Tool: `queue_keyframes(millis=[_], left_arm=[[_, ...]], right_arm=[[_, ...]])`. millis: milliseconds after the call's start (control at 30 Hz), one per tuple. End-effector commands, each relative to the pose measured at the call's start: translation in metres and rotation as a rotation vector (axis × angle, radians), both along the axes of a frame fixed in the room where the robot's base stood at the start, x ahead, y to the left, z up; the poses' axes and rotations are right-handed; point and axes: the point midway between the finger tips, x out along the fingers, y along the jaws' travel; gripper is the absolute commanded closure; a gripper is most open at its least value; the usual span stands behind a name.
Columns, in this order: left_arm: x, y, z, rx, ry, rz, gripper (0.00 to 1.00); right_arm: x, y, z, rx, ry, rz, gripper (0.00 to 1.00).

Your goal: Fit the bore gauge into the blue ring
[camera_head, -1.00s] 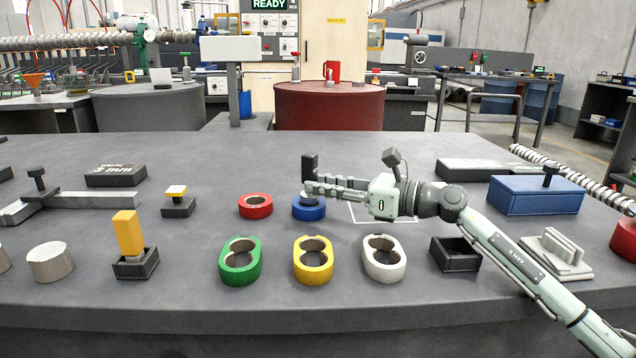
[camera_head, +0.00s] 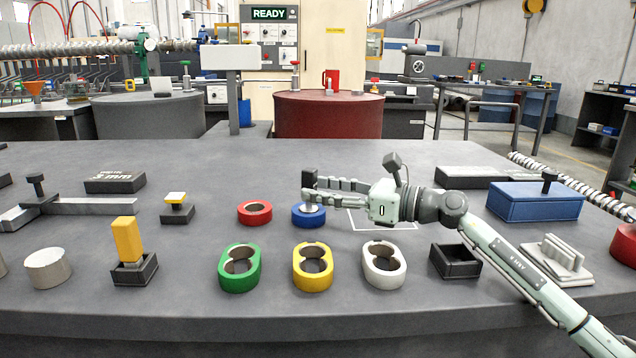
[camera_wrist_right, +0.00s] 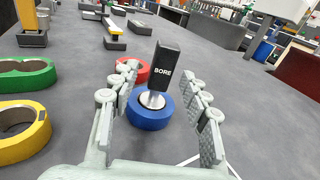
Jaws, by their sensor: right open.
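The bore gauge (camera_wrist_right: 167,67) has a black block handle marked BORE and a silver stem; its handle shows in the head view (camera_head: 309,178). It stands about upright with its silver lower end inside the blue ring (camera_wrist_right: 150,118), which lies on the table and shows in the head view (camera_head: 309,217). How deep it sits is hard to tell. My right gripper (camera_head: 318,193) is open, its fingers spread on either side of the gauge; in the right wrist view (camera_wrist_right: 165,88) a gap shows beside the handle. My left gripper is not in view.
A red ring (camera_head: 254,213) lies left of the blue ring. Green (camera_head: 226,277), yellow (camera_head: 299,279) and white (camera_head: 371,279) two-hole holders stand in front. A black open box (camera_head: 455,262) and a blue box (camera_head: 526,201) are at the right. The table's middle back is clear.

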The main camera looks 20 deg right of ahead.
Motion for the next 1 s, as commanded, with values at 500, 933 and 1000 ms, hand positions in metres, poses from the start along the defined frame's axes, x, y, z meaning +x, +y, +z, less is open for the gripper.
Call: queue_keyframes(millis=[500,933,1000], left_arm=[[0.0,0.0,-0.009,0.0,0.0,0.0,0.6],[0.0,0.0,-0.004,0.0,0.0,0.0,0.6],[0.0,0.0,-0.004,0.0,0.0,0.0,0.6]], right_arm=[[-0.036,-0.026,-0.016,-0.013,0.029,-0.007,0.54],[-0.066,-0.041,0.019,-0.028,-0.015,0.0,0.54],[-0.067,-0.041,0.02,-0.028,-0.016,0.0,0.54]])
